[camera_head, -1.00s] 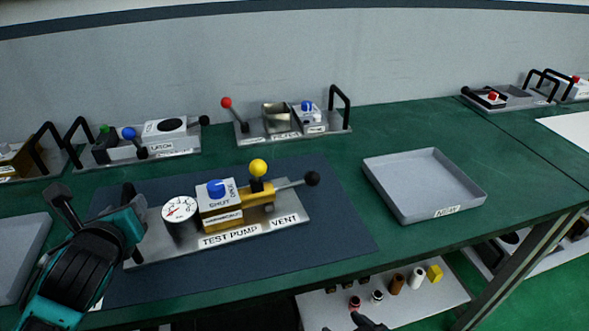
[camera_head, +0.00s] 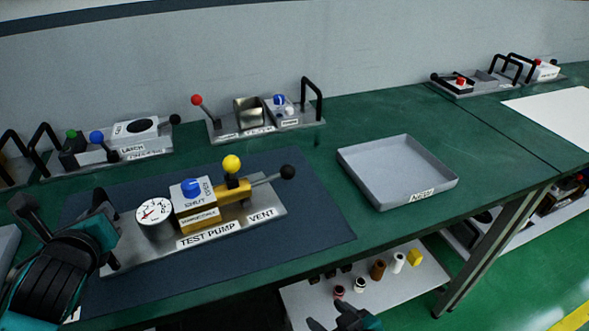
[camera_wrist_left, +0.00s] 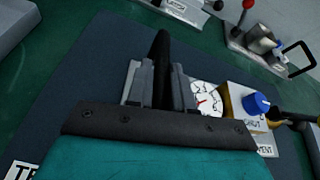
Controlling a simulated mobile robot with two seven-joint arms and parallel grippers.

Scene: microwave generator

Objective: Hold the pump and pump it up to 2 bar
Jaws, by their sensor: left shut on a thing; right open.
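The test pump (camera_head: 210,228) sits on a metal base plate on the dark blue mat. It has a white round gauge (camera_head: 154,211) with a red needle, a blue SHUT knob (camera_head: 191,187), a yellow ball knob (camera_head: 232,163) and a black-ended lever (camera_head: 287,172). The gauge reading is too small to tell. My left gripper (camera_head: 104,208) is shut on the black handle at the plate's left end. The left wrist view shows this black handle (camera_wrist_left: 161,48) between the fingers. My right gripper (camera_head: 345,318) is open and empty at the bottom edge, partly out of frame.
A grey tray (camera_head: 398,196) stands right of the mat (camera_head: 320,228). Several other fixtures, among them the latch unit (camera_head: 140,150) and a red-knobbed lever unit (camera_head: 222,130), line the table's back. A lower shelf (camera_head: 310,300) holds small parts. Green table is clear around the tray.

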